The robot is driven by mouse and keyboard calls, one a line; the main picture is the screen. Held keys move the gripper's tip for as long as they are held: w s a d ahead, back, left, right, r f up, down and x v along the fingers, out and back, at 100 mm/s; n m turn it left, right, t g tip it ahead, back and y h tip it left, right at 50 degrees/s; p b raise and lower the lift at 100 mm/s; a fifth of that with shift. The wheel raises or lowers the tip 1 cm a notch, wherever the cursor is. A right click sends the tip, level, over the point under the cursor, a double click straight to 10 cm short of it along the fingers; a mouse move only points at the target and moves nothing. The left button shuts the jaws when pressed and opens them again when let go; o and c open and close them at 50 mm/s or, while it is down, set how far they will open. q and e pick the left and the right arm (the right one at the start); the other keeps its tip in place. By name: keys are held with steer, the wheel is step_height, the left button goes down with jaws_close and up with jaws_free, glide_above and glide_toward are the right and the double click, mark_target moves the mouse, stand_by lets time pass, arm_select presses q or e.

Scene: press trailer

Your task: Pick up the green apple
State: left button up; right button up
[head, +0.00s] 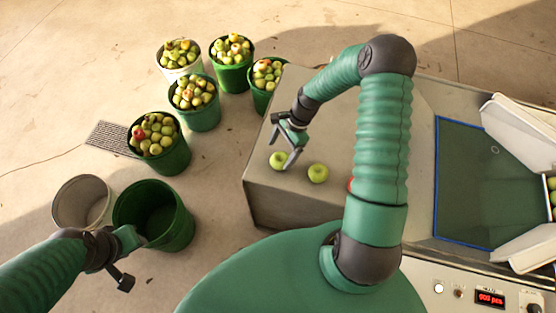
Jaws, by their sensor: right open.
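Two green apples lie on the grey table top (261,187). One green apple (277,161) is near the table's left edge, and the other green apple (318,173) is a little to its right. My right gripper (282,156) is open and empty. It points down at the left apple, with one finger passing close to the apple's right side; I cannot tell if they touch. My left gripper (125,262) is low at the left, beside the empty green bucket, and its jaw opening is unclear.
Several buckets full of apples, such as a green one (176,158), stand on the floor left of the table. An empty white bucket (76,222) and an empty green bucket (181,238) stand nearer. A blue-edged tray (470,190) and control panel with red display (490,299) are at right.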

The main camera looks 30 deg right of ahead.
mark_target(281, 157)
steer(key=f, duration=0.2)
steer(key=s+a+f, duration=0.1)
steer(key=shift+s+f+p, duration=0.1)
steer(key=shift+f+p, duration=0.2)
steer(key=shift+w+d+f, duration=0.15)
steer(key=shift+w+f, duration=0.05)
steer(key=shift+f, duration=0.05)
steer(key=c, duration=0.3)
steer(key=shift+s+a+r, duration=0.1)
steer(key=shift+a+r, duration=0.05)
steer(key=shift+a, duration=0.1)
steer(key=c, duration=0.5)
arm_select(q)
steer(key=shift+s+d+r, duration=0.25)
steer(key=shift+r, duration=0.3)
arm_select(e)
steer(key=shift+d, duration=0.1)
steer(key=c, duration=0.8)
